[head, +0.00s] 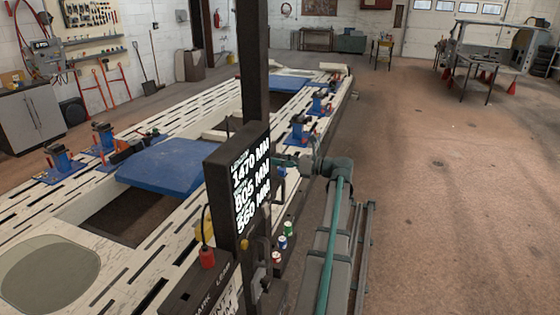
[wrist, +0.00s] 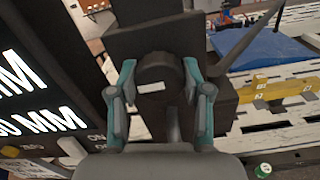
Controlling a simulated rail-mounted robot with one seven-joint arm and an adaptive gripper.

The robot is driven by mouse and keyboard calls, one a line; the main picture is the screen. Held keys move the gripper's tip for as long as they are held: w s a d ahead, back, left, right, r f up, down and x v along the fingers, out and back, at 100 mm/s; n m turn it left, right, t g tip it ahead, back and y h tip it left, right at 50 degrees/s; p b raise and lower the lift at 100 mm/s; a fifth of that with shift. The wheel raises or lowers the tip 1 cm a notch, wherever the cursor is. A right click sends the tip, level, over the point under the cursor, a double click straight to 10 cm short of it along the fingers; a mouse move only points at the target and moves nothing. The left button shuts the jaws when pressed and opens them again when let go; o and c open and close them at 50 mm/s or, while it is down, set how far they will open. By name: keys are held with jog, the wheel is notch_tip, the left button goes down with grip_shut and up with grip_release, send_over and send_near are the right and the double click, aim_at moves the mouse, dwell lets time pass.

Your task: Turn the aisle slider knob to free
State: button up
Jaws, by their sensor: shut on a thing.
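The knob (wrist: 160,70) is dark and round with a small white mark on its lower face. It sits in front of a dark block (wrist: 150,32) in the wrist view. My gripper (wrist: 158,66) has its teal fingers closed on the knob, one at each side. In the head view my arm reaches in from the right behind the display post, and the knob is hidden there. I cannot read any free or lock lettering by the knob.
A black display (head: 238,185) with white millimetre figures stands close to the left of my arm. The white slotted frame bench (head: 140,265) lies beyond, with blue clamps and a blue plate (head: 172,167). Small cans (head: 288,228) stand near my arm.

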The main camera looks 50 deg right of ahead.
jog(key=shift+n, duration=0.3)
jog(key=n+b, duration=0.2)
jog(key=n, duration=0.1)
jog(key=shift+f+n+b, duration=0.15)
jog(key=shift+n+b, duration=0.25)
jog(key=n+b, duration=0.3)
jog(key=n, duration=0.1)
jog(key=shift+n, duration=0.3)
jog(key=n+b, duration=0.4)
jog(key=shift+f, duration=0.1)
jog(key=n+b, duration=0.3)
jog(key=n, duration=0.1)
jog(key=shift+n, duration=0.3)
jog(key=shift+r+b, duration=0.2)
jog(key=shift+b, duration=0.1)
jog(key=o, duration=1.2)
jog(key=shift+c, duration=0.2)
jog(key=shift+s, duration=0.1)
